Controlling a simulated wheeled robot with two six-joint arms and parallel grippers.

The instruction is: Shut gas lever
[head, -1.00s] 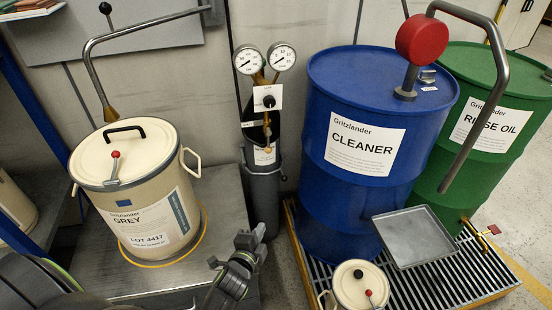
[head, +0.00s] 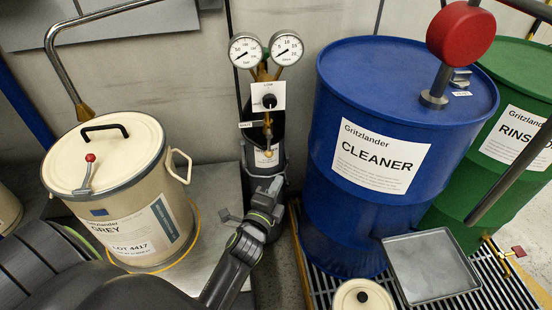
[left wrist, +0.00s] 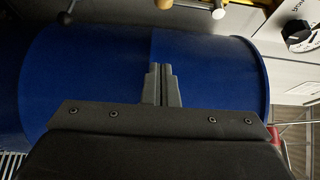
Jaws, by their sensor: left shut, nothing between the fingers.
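The grey gas bottle (head: 264,170) stands upright against the wall in the head view, between the cream pail and the blue drum. Above it are two round gauges and a white plate with a black knob (head: 269,101). A brass fitting (head: 267,135) hangs below the plate; I cannot tell for sure which part is the gas lever. My left gripper (head: 274,187) is shut and empty, in front of the bottle and below the fittings, hiding part of the bottle. In the left wrist view its fingertips (left wrist: 160,68) are together, with the blue drum behind them.
A cream pail (head: 155,222) stands at left. The blue CLEANER drum (head: 335,200) and green RINSE OIL drum (head: 465,205) stand at right on a grating, near a grey tray (head: 430,267).

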